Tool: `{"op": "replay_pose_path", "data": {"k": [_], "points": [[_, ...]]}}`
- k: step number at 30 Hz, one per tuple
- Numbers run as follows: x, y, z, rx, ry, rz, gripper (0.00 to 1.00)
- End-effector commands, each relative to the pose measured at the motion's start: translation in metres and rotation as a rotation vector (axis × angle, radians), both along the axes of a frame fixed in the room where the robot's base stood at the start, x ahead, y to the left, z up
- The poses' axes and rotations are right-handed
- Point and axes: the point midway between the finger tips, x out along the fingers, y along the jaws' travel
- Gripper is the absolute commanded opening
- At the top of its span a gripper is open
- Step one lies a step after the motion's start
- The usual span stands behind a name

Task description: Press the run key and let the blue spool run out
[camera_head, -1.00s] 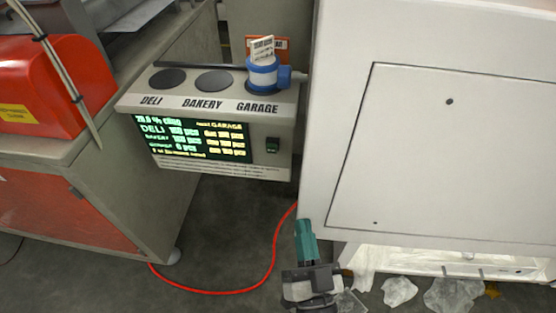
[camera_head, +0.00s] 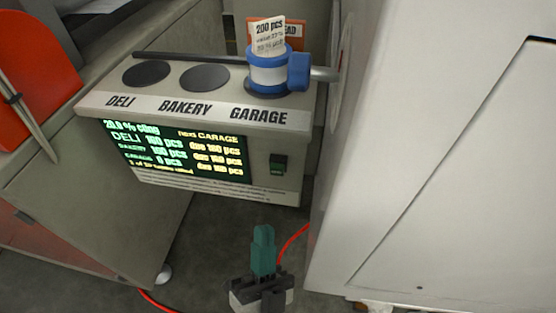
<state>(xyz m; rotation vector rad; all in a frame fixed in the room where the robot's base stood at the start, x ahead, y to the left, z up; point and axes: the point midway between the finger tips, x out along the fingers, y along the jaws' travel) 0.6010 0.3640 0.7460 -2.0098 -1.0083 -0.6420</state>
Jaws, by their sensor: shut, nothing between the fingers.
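The blue-and-white spool (camera_head: 268,72) stands upright on the GARAGE spot at the right of the grey station (camera_head: 150,105), with a paper tag reading "200 pcs" on top. A blue piece on a metal rod touches its right side. The green run key (camera_head: 278,165) sits on the station's front face, right of the lit display (camera_head: 175,150). My gripper (camera_head: 263,232) is shut and empty. Its teal fingers point up, below the key in the picture and apart from the station.
The DELI (camera_head: 146,73) and BAKERY (camera_head: 205,77) spots are empty dark discs. A large white cabinet (camera_head: 430,160) stands close on the right. A red machine (camera_head: 30,60) and grey bench are on the left. A red cable (camera_head: 292,243) lies on the floor.

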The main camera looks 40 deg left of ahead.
Motion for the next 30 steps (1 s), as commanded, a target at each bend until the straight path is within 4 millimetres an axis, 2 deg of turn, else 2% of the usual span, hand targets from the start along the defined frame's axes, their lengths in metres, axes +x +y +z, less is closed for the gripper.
{"op": "replay_pose_path", "data": {"k": [17,30], "points": [[0.004,0.003,-0.002,0.007,-0.001,-0.001,0.0],[0.05,0.031,-0.003,0.008,0.0,-0.001,0.0]]}}
